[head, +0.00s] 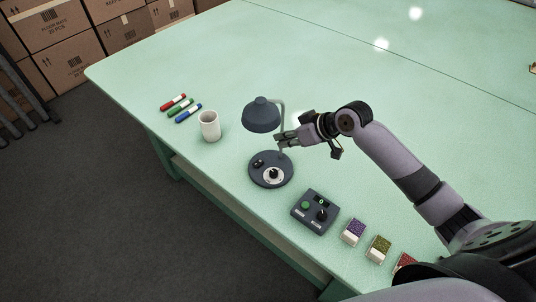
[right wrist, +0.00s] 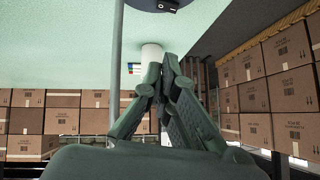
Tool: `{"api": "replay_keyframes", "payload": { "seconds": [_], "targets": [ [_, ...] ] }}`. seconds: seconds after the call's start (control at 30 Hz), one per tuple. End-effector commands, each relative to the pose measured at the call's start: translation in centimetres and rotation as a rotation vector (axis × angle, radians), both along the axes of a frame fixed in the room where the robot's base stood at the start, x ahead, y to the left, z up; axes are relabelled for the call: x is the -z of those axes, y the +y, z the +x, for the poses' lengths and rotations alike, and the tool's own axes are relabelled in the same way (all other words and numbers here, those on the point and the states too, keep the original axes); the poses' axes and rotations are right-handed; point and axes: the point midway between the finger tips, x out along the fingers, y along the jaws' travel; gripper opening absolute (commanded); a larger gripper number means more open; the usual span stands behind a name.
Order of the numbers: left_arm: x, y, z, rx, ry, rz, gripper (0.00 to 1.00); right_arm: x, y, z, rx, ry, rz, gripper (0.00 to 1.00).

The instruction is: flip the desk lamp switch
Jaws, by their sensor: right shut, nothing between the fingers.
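The dark grey desk lamp stands on the green table, with its shade (head: 261,115) over a round base (head: 265,181). On the base are a small black switch (head: 258,163) and a dial with a black knob (head: 274,174). My right gripper (head: 282,140) is shut and empty, beside the lamp's stem and above the back of the base. In the right wrist view its closed fingers (right wrist: 168,72) fill the middle, and part of the lamp base with the switch (right wrist: 166,5) shows at the top edge. My left gripper is not in view.
A white cup (head: 209,126) and several markers (head: 180,107) are left of the lamp. A control box (head: 315,211) and small containers (head: 353,232) of coloured material stand toward the front right. The table (head: 330,60) is clear behind. Cardboard boxes (head: 70,60) are stacked beyond it.

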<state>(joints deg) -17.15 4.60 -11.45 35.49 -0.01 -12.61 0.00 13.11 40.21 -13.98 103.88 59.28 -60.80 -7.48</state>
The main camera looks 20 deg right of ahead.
Motion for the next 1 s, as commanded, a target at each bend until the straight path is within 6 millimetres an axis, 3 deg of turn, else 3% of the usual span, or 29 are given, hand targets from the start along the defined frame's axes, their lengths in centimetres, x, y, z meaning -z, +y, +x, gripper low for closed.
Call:
{"api": "replay_keyframes", "payload": {
  "seconds": [0.07,0.53,1.0],
  "targets": [
    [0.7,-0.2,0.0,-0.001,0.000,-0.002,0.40,0.2,0.1,-0.1,0.000,0.007,0.008,0.00],
    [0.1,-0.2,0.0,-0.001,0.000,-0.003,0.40,0.6,0.8,0.5,0.003,0.010,0.014,0.00],
    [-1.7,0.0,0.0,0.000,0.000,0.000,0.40,7.0,5.2,5.5,0.001,0.011,0.013,0.00]
  ]
}}
